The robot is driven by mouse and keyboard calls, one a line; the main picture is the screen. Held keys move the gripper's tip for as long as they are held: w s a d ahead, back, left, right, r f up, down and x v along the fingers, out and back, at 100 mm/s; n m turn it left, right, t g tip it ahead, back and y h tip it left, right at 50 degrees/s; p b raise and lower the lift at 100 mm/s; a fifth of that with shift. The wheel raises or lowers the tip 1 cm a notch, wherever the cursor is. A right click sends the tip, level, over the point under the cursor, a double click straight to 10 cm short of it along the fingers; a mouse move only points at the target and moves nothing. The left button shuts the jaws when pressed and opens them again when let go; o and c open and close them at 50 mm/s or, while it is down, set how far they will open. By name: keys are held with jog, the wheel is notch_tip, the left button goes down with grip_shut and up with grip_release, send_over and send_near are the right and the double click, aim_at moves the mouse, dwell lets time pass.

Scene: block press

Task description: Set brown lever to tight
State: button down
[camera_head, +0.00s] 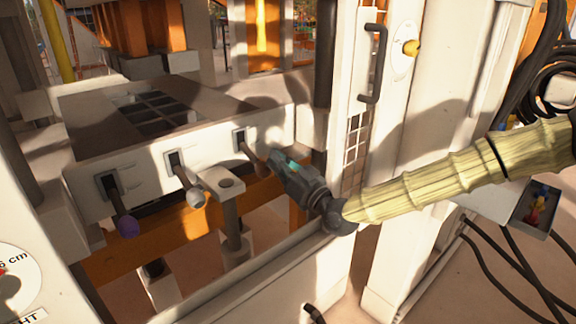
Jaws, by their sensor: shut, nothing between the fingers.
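A white panel across the press front carries three levers in dark slots. The right lever, which looks like the brown lever (251,154), comes out of its slot and points down and right toward my gripper. Its knob end is hidden or hard to make out behind the fingers. My gripper (273,159) is shut and reaches in from the right, its fingertips at or very near this lever's end; I cannot tell whether they touch. The middle lever has a grey knob (196,197) and the left lever a purple knob (127,228); both tilt downward.
A grey bolt-like post (224,183) stands between the middle and right levers. A white upright with a black handle (377,65) and a yellow knob (411,47) is right of the levers. A low white wall (270,270) runs in front. Dark cables hang at the right.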

jog(key=shift+f+b, duration=0.6)
jog(key=shift+f, duration=0.2)
jog(key=shift+f, duration=0.2)
jog(key=s+d+p, duration=0.1)
jog(key=s+d, duration=0.6)
jog(key=d, duration=0.2)
jog(key=shift+s+r+p, duration=0.2)
jog(key=shift+s+p, duration=0.05)
jog(key=shift+p, duration=0.15)
